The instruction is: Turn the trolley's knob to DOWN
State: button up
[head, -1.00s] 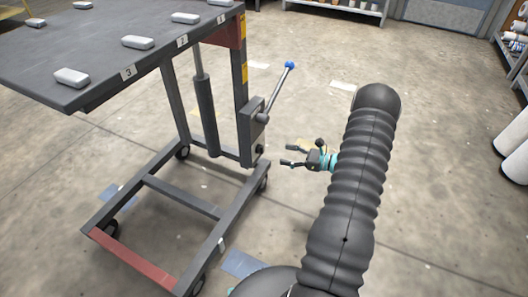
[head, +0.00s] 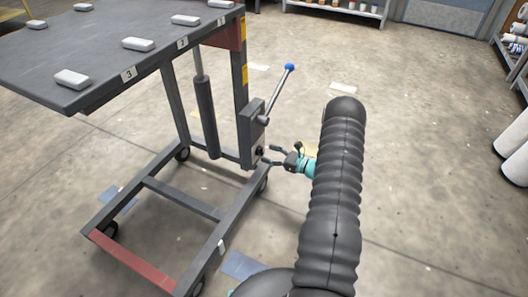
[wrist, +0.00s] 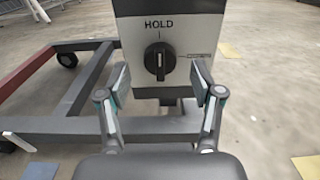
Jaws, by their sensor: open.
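The trolley (head: 185,208) stands at the left in the head view, with a grey control box (head: 246,133) on its upright. In the wrist view the box's light panel (wrist: 185,28) carries the word HOLD above a round black knob (wrist: 160,60). The knob's pointer stands upright, toward HOLD. Smaller lettering to the knob's right is too blurred to read. My gripper (wrist: 161,82) is open and empty, its fingers on either side of the knob and a little below it in the picture. In the head view my gripper (head: 274,156) is close to the box's lower end.
A lever with a blue ball end (head: 289,68) rises from the box, above my gripper. The trolley's table (head: 110,50) bears several pale blocks. The trolley's low frame and wheels lie below. The floor to the right is mostly clear.

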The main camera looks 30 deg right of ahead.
aim_at(260, 151)
jog(key=shift+x, duration=1.45)
jog(key=c, duration=1.1)
